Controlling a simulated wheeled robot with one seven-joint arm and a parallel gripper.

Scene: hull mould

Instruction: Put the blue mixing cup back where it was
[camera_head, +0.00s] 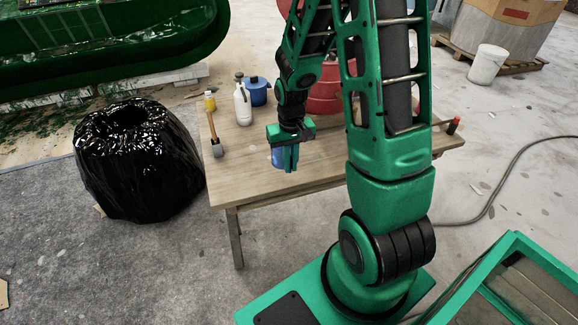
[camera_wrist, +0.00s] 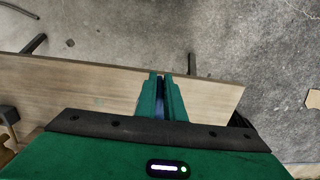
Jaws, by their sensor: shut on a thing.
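The blue mixing cup (camera_head: 278,158) is in my gripper (camera_head: 290,158), over the front middle of the wooden table (camera_head: 330,165) in the head view. The green fingers cover part of the cup. I cannot tell whether the cup touches the table top. In the wrist view my gripper (camera_wrist: 160,78) is shut, with a thin dark blue strip of the cup (camera_wrist: 160,105) between the fingers. The wooden table (camera_wrist: 90,84) lies beneath it there.
Red containers (camera_head: 325,95) are behind my arm. A black bag-lined bin (camera_head: 135,160) stands left of the table.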

